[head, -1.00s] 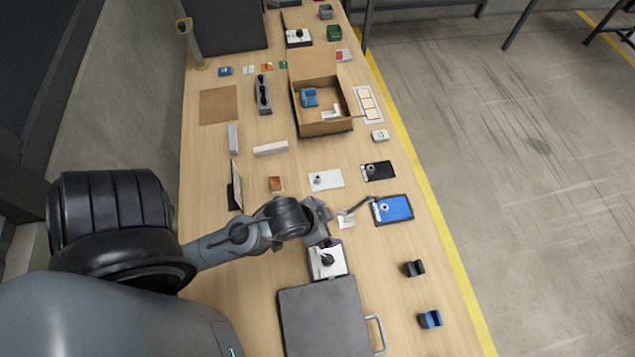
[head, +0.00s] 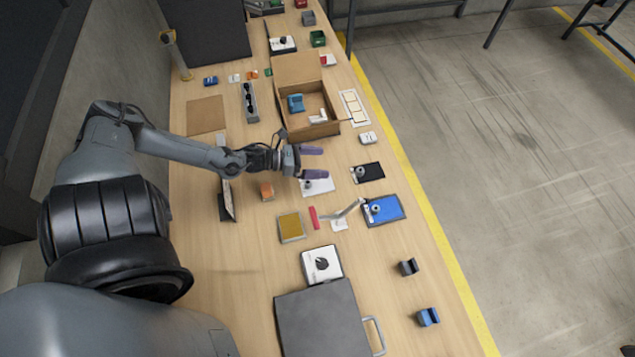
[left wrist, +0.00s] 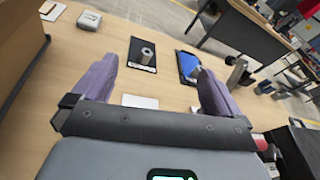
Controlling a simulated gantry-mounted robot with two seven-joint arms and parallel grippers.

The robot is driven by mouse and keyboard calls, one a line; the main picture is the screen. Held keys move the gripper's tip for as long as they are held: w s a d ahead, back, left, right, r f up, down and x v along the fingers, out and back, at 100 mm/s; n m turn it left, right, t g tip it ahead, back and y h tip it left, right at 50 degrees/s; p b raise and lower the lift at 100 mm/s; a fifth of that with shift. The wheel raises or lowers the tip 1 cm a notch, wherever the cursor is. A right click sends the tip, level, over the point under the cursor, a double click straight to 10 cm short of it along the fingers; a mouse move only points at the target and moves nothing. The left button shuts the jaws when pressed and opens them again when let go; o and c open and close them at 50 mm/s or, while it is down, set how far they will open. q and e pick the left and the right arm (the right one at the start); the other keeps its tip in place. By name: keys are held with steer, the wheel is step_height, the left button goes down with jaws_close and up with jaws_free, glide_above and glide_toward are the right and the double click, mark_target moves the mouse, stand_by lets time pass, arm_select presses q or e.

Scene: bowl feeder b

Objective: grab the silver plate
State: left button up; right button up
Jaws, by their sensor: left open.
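A pale, silver-white flat plate (head: 322,187) lies on the table in the head view, with a small grey cylinder (head: 307,184) at its left side. My left gripper (head: 323,162) is open and empty, its two purple fingers pointing right. In the head view its near finger overlaps the plate's far edge; I cannot tell the height between them. In the left wrist view the fingers are spread wide (left wrist: 155,68), and a pale piece, likely this plate, shows partly (left wrist: 140,101) behind the gripper body. My right gripper is out of view.
A black plate with a cylinder (head: 373,172) and a blue plate (head: 390,209) lie to the right. An open cardboard box (head: 321,131) stands beyond the gripper.

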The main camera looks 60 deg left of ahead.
arm_select(q)
steer(key=s+a+r+m+g+h, duration=0.1)
steer(key=s+a+m+g+h, duration=0.25)
steer(key=s+m, duration=0.2)
steer(key=m+b, duration=0.2)
steer(key=b, duration=0.1)
glide_toward(326, 185)
steer(key=shift+g, duration=0.25)
steer(key=shift+w+r+b+x, duration=0.1)
steer(key=shift+r+b+x, duration=0.1)
steer(key=shift+x, duration=0.7)
steer(key=shift+w+r+b+x, duration=0.1)
steer(key=shift+b+x, duration=0.15)
steer(key=shift+x, duration=0.7)
steer(key=shift+w+r+b+x, duration=0.1)
steer(key=shift+r+b+x, duration=0.1)
steer(key=shift+x, duration=0.7)
steer(key=shift+s, duration=0.1)
steer(key=shift+s+a+f, duration=0.1)
steer(key=shift+f, duration=0.15)
jaws_close()
steer(key=shift+r, duration=0.15)
